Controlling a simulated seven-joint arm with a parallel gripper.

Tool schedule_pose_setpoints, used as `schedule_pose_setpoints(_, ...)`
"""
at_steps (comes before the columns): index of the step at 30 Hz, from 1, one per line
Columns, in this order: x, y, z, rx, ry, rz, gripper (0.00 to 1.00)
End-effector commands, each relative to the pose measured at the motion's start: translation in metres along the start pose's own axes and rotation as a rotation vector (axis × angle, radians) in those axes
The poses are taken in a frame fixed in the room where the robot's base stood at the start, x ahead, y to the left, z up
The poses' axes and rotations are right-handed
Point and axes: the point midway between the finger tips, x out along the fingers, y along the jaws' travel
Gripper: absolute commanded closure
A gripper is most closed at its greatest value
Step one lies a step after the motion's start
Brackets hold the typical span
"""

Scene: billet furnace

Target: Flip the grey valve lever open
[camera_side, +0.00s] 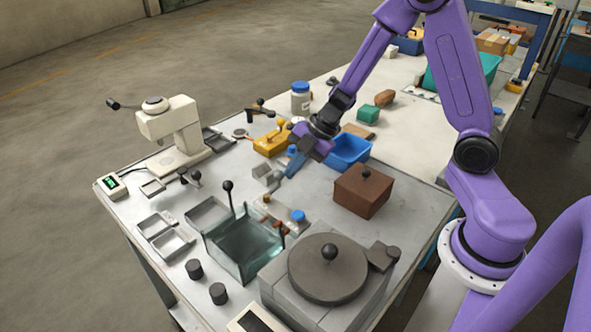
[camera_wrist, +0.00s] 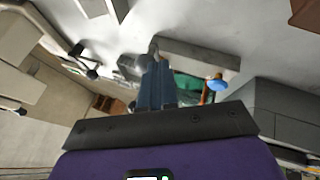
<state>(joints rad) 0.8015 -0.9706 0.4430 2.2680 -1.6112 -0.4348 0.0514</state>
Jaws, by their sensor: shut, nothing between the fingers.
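My gripper (camera_side: 287,174) is over the middle of the bench, its blue fingers shut and pointing down. In the wrist view the closed fingers (camera_wrist: 154,82) stand side by side with nothing between them. A small grey fitting (camera_side: 263,172) is just left of the fingertips in the side view; it seems to be the grey valve part. The wrist view shows grey metal (camera_wrist: 130,66) close by the fingertips. Whether they touch it, and how its lever is turned, I cannot tell. A blue-knobbed fitting (camera_side: 298,215) lies nearer the glass tank.
The glass tank (camera_side: 242,262) and round-lidded furnace (camera_side: 312,283) are in front. A brown box (camera_side: 352,196) stands right, a blue bin (camera_side: 350,150) behind the gripper, a yellow box (camera_side: 268,146) behind left. A cream press (camera_side: 170,135) stands at left.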

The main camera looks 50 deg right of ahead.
Motion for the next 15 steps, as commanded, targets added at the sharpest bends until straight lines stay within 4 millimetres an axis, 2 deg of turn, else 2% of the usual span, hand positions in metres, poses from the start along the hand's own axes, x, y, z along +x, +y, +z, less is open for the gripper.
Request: schedule_pose_setpoints(15, 0.007, 0.024, 0.012, -0.296, 0.143, -0.139, 1.0)
